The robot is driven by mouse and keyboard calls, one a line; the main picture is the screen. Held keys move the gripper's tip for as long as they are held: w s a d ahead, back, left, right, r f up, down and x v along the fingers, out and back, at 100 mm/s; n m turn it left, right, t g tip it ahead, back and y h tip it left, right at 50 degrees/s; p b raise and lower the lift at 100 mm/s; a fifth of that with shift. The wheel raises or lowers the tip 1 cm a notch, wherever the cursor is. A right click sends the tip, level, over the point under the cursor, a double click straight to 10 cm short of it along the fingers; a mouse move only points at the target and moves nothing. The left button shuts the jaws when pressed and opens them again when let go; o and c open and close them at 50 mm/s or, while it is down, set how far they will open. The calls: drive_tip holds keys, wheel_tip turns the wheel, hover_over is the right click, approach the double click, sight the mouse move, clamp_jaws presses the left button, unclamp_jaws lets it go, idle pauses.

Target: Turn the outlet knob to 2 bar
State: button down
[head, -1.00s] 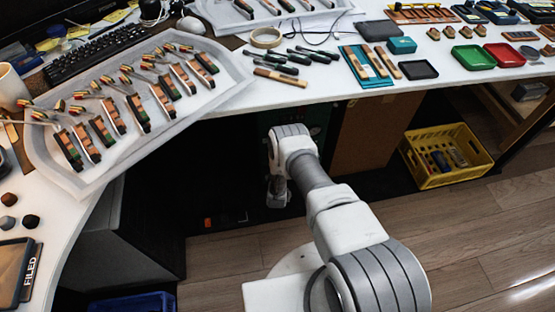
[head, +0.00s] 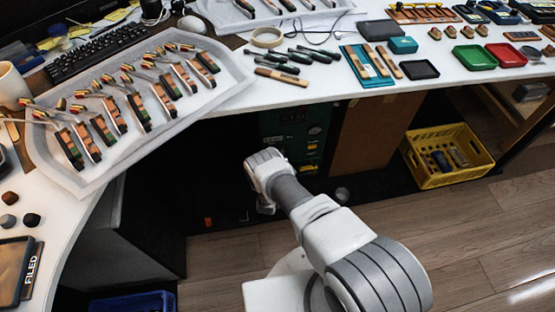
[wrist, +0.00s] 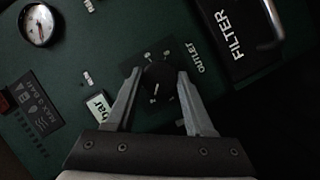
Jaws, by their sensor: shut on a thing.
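The outlet knob (wrist: 159,80) is a dark round knob on a dark green panel (wrist: 108,48) in the wrist view, beside the word OUTLET. Small pale marks surround it and a short pale line shows on it. The marks are too small to read. My gripper (wrist: 157,76) has one finger on each side of the knob and is shut on it. In the head view the green unit (head: 280,122) stands under the bench; my arm hides the knob and the fingers.
A round white gauge (wrist: 37,24) is at the panel's upper left. A dark FILTER block (wrist: 228,50) with a metal handle is right of the knob. A small "bar" display (wrist: 99,106) sits near the left finger. A yellow crate (head: 447,178) stands on the floor, right.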

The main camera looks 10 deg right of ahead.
idle(0.3)
drive_tip(key=shift+c, duration=1.4)
unclamp_jaws()
drive_tip(key=shift+s, duration=0.1)
